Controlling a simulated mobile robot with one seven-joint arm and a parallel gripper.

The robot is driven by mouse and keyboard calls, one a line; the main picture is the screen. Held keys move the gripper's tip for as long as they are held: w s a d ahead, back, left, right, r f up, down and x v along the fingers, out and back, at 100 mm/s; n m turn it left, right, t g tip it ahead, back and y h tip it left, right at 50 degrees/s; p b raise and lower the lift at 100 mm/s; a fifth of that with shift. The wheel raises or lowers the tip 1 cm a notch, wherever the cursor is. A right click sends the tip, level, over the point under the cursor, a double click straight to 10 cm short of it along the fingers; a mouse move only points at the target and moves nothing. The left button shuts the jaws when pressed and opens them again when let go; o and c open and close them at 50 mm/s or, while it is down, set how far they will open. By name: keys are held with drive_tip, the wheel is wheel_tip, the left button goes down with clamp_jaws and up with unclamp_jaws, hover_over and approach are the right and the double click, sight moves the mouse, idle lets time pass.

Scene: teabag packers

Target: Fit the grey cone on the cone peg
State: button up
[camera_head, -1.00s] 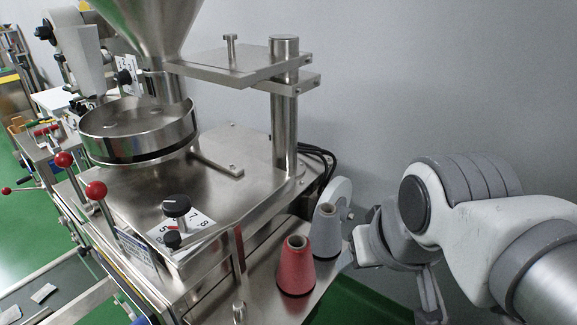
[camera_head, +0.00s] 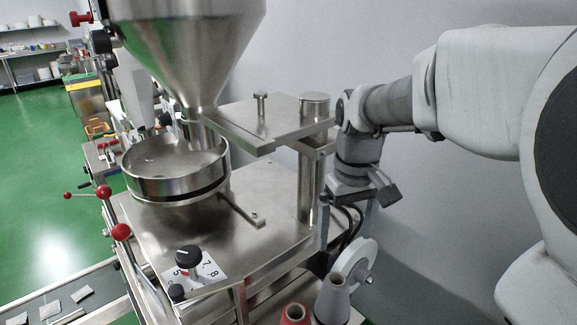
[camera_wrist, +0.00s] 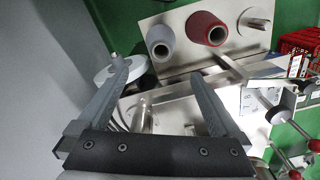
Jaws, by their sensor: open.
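The grey cone (camera_head: 333,298) stands upright at the lower right of the head view, beside the machine; it also shows in the wrist view (camera_wrist: 161,44). The red cone (camera_head: 294,315) stands beside it, cut by the head view's lower edge, and shows in the wrist view (camera_wrist: 207,30). A bare metal peg (camera_wrist: 257,22) stands on the same metal plate (camera_wrist: 246,44), on the far side of the red cone from the grey one. My gripper (camera_wrist: 157,72) is open and empty, its fingers pointing toward the grey cone. In the head view it hangs above the cones.
The machine's steel deck (camera_head: 262,185), funnel (camera_head: 190,40) and post (camera_head: 308,180) stand left of my gripper. A white reel (camera_head: 357,262) and black cables (camera_head: 350,225) are close to the grey cone. A grey wall is behind.

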sight(335, 289)
wheel_tip(335, 289, down, 17)
drive_tip(key=shift+w+a+f, duration=0.15)
drive_tip(key=shift+f, duration=0.05)
idle(0.5)
drive_tip(key=shift+c, duration=0.2)
drive_tip(key=c, duration=1.4)
